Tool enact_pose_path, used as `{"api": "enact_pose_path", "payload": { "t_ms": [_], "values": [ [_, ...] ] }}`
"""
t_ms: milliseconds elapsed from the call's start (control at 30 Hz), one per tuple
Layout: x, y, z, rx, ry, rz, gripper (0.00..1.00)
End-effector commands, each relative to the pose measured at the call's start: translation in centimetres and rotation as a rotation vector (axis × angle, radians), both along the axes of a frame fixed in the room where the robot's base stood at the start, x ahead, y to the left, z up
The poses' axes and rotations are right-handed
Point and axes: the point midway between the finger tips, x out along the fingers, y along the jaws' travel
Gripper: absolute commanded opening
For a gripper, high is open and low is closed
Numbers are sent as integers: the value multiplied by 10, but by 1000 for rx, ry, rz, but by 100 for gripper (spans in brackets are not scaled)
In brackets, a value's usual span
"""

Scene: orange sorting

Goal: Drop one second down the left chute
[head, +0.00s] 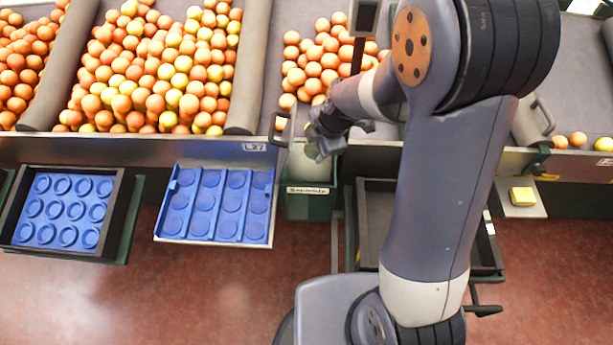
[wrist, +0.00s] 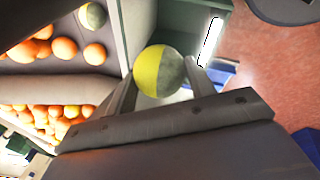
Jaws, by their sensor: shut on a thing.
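My gripper (head: 328,138) is shut on a round fruit (wrist: 158,70), yellow on one side and dull grey-green on the other. In the wrist view the fruit sits between the two fingers. In the head view the held fruit (head: 318,151) shows small and partly hidden by my gripper. It is above or in front of a pale chute opening (head: 308,168) over a green bin with a white label (head: 308,190); I cannot tell the height between them. The pale chute wall (wrist: 136,25) shows beside the fruit in the wrist view.
Sloped belts carry many oranges (head: 150,70), split by grey padded dividers (head: 250,65). Blue trays with round cups (head: 218,205) (head: 62,210) sit at the left front. A dark crate (head: 375,225) stands partly behind my arm. A yellow block (head: 522,196) lies at right.

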Motion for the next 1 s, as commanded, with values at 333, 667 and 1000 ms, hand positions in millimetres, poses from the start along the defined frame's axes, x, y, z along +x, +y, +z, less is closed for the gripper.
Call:
{"api": "enact_pose_path", "payload": {
  "t_ms": [333,667,1000],
  "values": [
    [0,0,-42,-1,2,-2,27],
    [0,0,-53,0,0,-2,27],
    [0,0,-53,0,0,-2,66]
  ]
}}
